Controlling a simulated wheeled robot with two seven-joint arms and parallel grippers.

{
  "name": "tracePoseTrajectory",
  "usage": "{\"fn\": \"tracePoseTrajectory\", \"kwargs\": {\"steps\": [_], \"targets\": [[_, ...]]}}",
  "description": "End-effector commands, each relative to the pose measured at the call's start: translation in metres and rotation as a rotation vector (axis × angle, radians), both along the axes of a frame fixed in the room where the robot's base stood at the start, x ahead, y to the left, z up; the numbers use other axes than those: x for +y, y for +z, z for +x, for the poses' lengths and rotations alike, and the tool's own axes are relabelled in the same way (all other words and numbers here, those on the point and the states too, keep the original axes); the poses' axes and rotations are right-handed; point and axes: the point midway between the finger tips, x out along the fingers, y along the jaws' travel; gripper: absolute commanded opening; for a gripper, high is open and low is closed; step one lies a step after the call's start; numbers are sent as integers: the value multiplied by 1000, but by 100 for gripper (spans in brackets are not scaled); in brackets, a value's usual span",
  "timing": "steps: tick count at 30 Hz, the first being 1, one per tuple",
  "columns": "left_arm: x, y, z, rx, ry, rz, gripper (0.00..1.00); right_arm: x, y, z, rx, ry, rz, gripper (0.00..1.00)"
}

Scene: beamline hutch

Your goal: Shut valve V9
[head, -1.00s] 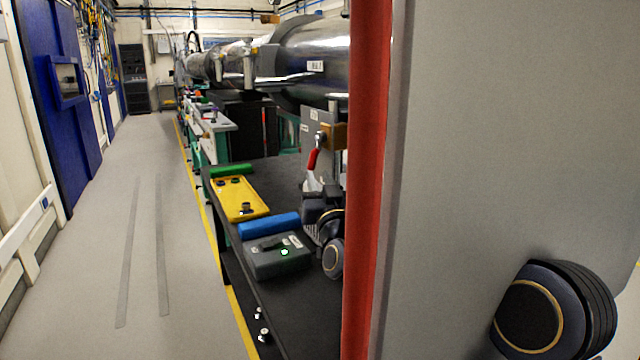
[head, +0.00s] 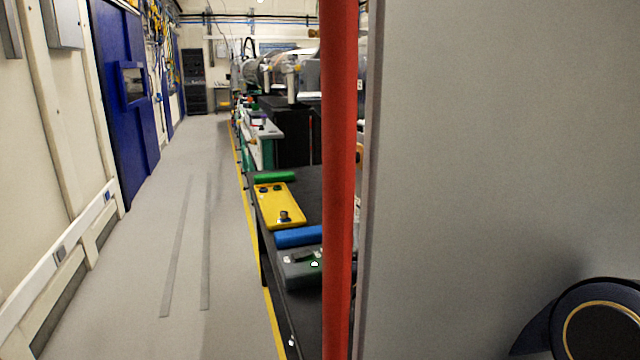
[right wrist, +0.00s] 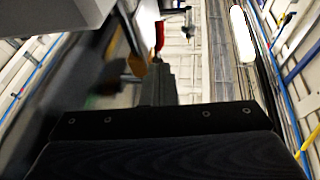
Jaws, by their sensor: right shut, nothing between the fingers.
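The valve is mostly hidden in the head view behind a red post; only a sliver of its tan body (head: 360,153) shows beside the post. In the right wrist view a red lever (right wrist: 158,36) and a tan block (right wrist: 137,66) show ahead, blurred. My right gripper (right wrist: 161,84) is shut and empty below the lever there, apart from it as far as I can tell. In the head view the right gripper is hidden by the post. No valve label can be read. My left gripper is not in view.
The red post (head: 338,200) and a grey panel (head: 450,160) stand close, blocking the right side. A dark bench (head: 312,187) holds a yellow tray (head: 284,215), a blue roll (head: 300,236), a green roll (head: 274,177) and a grey case (head: 298,275). The aisle floor (head: 150,260) at left is clear.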

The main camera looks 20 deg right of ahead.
Motion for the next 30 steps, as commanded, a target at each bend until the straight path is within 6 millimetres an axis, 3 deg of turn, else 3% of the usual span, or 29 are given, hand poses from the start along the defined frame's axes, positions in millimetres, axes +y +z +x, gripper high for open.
{"fn": "tracePoseTrajectory", "kwargs": {"steps": [3, 7, 21, 30], "targets": [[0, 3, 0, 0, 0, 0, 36, -6, -1, -8, 1, -18, -2, 0], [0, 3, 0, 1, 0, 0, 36, -9, 3, 2, -2, -19, -2, 0], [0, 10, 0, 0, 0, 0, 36, -32, 37, 88, -1, -18, -2, 0], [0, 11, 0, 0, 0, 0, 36, -39, 47, 115, 1, -17, -3, 0]]}}
